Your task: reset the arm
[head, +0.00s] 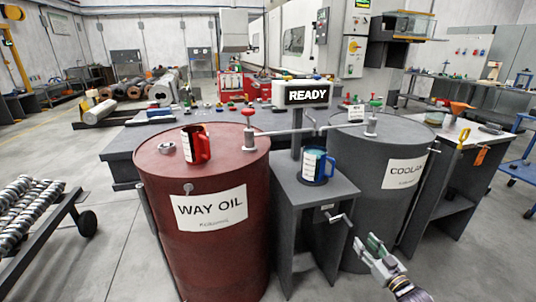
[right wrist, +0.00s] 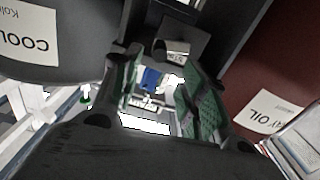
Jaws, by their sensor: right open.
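My right gripper (head: 368,246) is at the lower right of the head view, in front of the grey coolant barrel (head: 392,170). Its green-padded fingers are apart, and nothing is held between them. In the right wrist view the open right gripper (right wrist: 162,82) points toward the gap between the two barrels, with the picture upside down. The red way oil barrel (head: 222,250) stands to the left in the head view. My left gripper is not in view.
A grey stand (head: 318,192) with a hand crank (head: 340,217) is between the barrels and carries a blue mug (head: 317,165). A red mug (head: 196,145) stands on the red barrel. A READY sign (head: 306,95) rises behind.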

